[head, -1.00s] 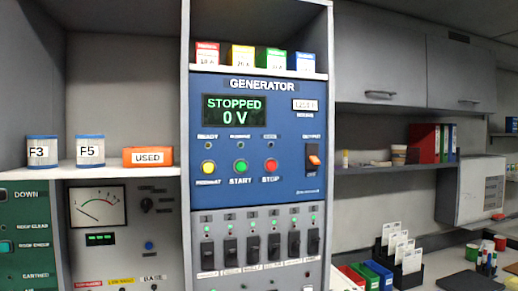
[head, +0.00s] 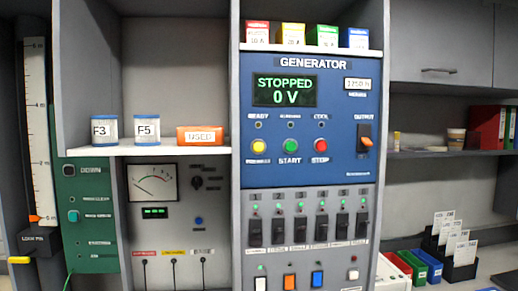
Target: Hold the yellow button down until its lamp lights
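The yellow button (head: 259,146) sits at the lower left of the blue generator panel (head: 345,165), left of the green START button (head: 291,145) and the red STOP button (head: 320,145). Its label is blurred. A small dark lamp (head: 258,125) marked READY is above it and looks unlit. The generator display (head: 285,90) reads STOPPED, 0 V. Nothing touches the yellow button. My gripper is not in view.
Below the panel is a row of black breaker switches (head: 300,230) with green lamps. An orange OUTPUT switch (head: 366,137) is at the panel's right. Labelled tins (head: 104,130) and an orange USED box (head: 200,136) stand on the left shelf. A depth gauge (head: 38,130) is far left.

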